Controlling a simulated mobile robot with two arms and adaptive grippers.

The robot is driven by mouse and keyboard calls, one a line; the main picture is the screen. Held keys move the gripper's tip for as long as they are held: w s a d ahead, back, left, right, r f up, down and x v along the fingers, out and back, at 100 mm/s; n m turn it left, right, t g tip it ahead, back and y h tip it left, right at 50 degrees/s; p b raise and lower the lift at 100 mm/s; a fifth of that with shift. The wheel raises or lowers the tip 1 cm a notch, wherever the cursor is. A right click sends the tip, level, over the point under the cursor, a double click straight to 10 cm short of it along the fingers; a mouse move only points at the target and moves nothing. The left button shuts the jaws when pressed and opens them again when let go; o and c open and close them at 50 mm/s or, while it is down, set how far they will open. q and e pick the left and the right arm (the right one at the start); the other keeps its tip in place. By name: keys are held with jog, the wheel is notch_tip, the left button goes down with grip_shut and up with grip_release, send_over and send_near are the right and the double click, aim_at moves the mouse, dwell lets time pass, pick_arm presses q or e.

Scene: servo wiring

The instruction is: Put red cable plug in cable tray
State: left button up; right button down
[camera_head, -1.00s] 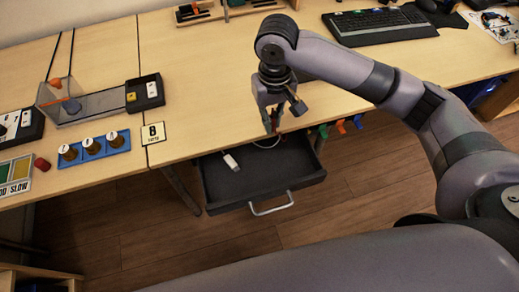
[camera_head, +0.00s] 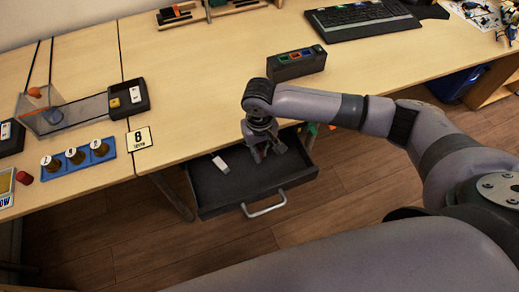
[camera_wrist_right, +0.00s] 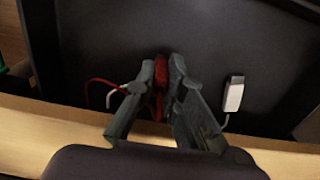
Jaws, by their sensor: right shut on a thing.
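An open dark drawer with a silver handle (camera_head: 205,202) sticks out from under the table's front edge and looks like the cable tray. A white plug (camera_head: 221,164) lies in it; it also shows in the right wrist view (camera_wrist_right: 234,94). My right gripper (camera_head: 264,156) is low over the drawer. In the right wrist view its fingers (camera_wrist_right: 166,66) are shut on the red cable plug (camera_wrist_right: 161,74), with its red cable (camera_wrist_right: 98,82) curving left. I cannot tell whether the plug touches the drawer floor. My left gripper is not in view.
The table edge (camera_wrist_right: 60,122) runs close to the right wrist. A dark box with coloured sockets (camera_head: 297,63) stands on the table behind the arm. A keyboard (camera_head: 362,18) lies at the back right. A blue holder with knobs (camera_head: 110,148) is at the left.

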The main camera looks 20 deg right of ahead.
jog(key=c, duration=1.7)
grip_release()
notch_tip(320, 180, up, 12)
jog(key=shift+r+p, duration=0.1)
jog(key=shift+p, duration=0.55)
